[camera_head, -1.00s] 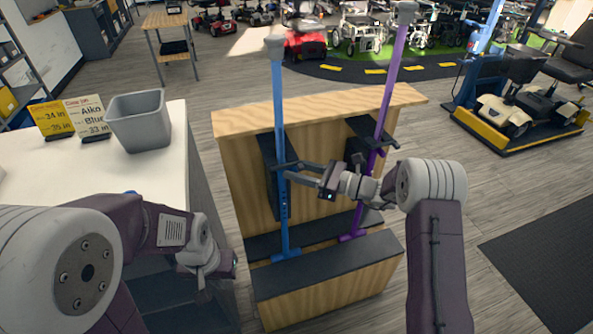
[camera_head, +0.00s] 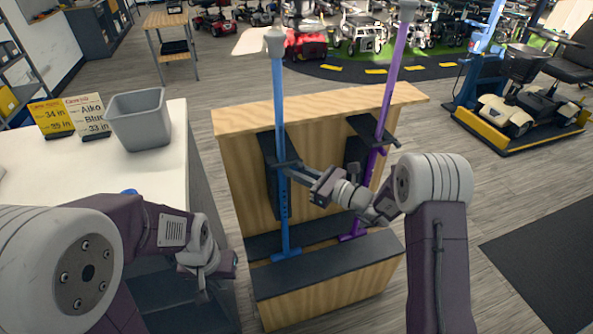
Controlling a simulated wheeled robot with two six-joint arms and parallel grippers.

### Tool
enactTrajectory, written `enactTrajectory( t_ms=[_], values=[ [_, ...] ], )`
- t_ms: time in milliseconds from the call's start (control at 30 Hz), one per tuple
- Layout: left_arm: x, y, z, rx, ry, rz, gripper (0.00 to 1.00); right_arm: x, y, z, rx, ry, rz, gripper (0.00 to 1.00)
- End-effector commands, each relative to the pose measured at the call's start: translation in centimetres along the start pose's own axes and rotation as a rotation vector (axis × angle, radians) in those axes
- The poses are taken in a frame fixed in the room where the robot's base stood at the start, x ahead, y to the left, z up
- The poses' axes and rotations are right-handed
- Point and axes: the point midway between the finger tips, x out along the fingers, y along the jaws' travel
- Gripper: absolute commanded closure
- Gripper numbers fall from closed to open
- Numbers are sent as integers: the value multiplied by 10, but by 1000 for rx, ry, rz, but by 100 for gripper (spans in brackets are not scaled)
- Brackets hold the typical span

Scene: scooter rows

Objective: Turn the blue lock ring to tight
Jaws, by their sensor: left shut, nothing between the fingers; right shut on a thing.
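The blue cane (camera_head: 279,105) stands upright in a wooden stand, with a grey handle on top and a row of holes low on its shaft. My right gripper (camera_head: 288,168) is shut at the collar height of this cane, on the blue lock ring, which its fingers mostly hide. I cannot read whether the ring is tight. My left gripper (camera_head: 232,264) is shut and empty, low beside the white table, away from the cane. A purple cane (camera_head: 393,75) stands to the right in the same stand, partly behind my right arm.
The wooden stand (camera_head: 235,180) has dark holders and a dark front ledge. Open floor lies to the right.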

Motion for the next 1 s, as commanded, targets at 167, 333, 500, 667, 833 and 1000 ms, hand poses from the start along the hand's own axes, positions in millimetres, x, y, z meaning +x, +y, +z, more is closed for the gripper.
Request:
enactTrajectory(
  t_ms=[167, 333, 500, 667, 833, 1000],
  values=[
    [15, 0, 2, 0, 0, 0, 100, 1, 9, -4, 1, 2, -132, 100],
    [28, 0, 3, 0, 0, 0, 100, 2, 14, -4, -1, 0, -245, 100],
    [37, -1, 4, 0, 0, 0, 100, 3, 17, -3, -1, -1, -336, 100],
    [42, -1, 4, 0, 0, 0, 100, 4, 19, -2, 0, 0, -391, 100],
    [44, -1, 5, 0, 0, 0, 100, 4, 19, -1, 0, -1, -420, 100],
    [44, -1, 5, 0, 0, 0, 100, 4, 19, 0, 0, -1, -428, 100]
  ],
)
